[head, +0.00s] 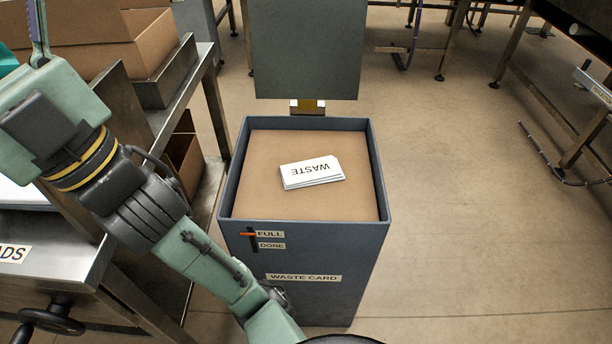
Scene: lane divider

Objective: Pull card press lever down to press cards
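A grey-blue waste card bin (375,170) stands on the floor, with a brown, nearly rim-high surface inside. A stack of white cards (312,173) marked WASTE lies on that surface. A red-orange pointer (248,235) on the bin's front is beside the FULL label, above DONE. A grey panel (308,48) stands upright behind the bin, cut off by the top edge. A small yellow-and-metal piece (307,106) shows below it; I cannot tell whether it is the press lever. My arm runs along the left of the bin, and my gripper is not visible.
A metal table (55,240) stands at the left, with a black handwheel (48,318) at its front. Cardboard boxes (150,40) are behind my arm. More metal tables stand at the back and right. Floor (470,200) right of the bin is clear.

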